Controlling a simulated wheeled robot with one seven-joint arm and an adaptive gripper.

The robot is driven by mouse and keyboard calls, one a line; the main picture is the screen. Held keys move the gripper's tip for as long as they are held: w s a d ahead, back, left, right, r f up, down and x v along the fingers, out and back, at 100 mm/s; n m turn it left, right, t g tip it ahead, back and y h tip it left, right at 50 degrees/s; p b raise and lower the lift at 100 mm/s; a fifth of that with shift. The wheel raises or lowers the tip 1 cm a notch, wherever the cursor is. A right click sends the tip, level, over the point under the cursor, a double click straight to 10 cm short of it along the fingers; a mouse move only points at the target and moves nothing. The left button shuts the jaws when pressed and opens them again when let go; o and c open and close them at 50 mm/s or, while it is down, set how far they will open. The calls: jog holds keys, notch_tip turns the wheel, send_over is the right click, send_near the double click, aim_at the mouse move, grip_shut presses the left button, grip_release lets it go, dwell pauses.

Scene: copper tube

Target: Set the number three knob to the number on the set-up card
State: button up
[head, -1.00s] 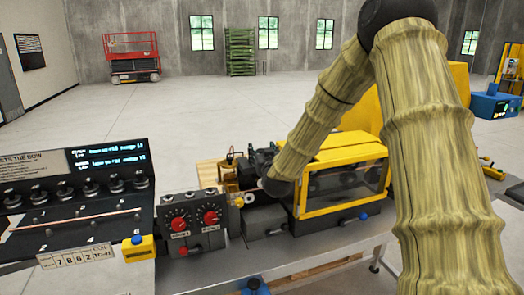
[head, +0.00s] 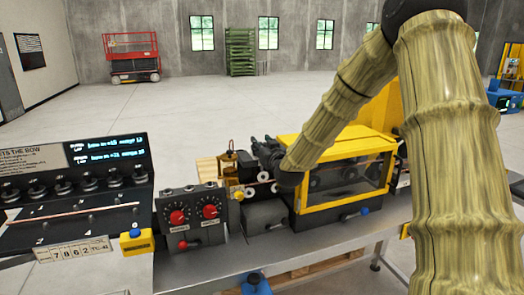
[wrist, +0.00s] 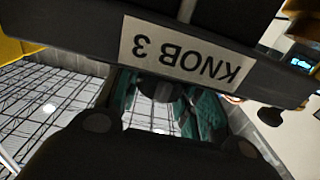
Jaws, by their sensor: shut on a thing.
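The number three knob (wrist: 157,85) shows in the wrist view as a dark round shape below an upside-down white label (wrist: 187,50) reading "KNOB 3". My gripper (wrist: 165,100) is shut on this knob; its teal-edged fingers lie either side of it. In the head view my gripper (head: 268,152) is a dark shape at the left end of the yellow-framed machine, and the knob is hidden there. A pale card (head: 72,252) reading "7862 TC-41" lies on the front of the black panel at left. The knob's setting cannot be read.
A grey box with two red dials (head: 194,214) stands left of the yellow-framed guard (head: 342,170). A black panel (head: 75,190) with several knobs, a copper tube (head: 75,216) and a display (head: 108,150) is at far left. The bench's front edge (head: 300,262) is fairly clear.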

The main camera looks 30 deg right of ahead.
jog(key=shift+n+y, duration=0.3)
jog(key=shift+y, duration=0.1)
jog(key=o, duration=1)
jog(key=shift+s, duration=0.15)
jog(key=s, duration=0.4)
jog(key=s+a, duration=0.1)
jog(key=s, duration=0.2)
jog(key=s+a, duration=0.1)
jog(key=s, duration=0.3)
jog(key=shift+s, duration=0.3)
jog(key=shift+f, duration=0.1)
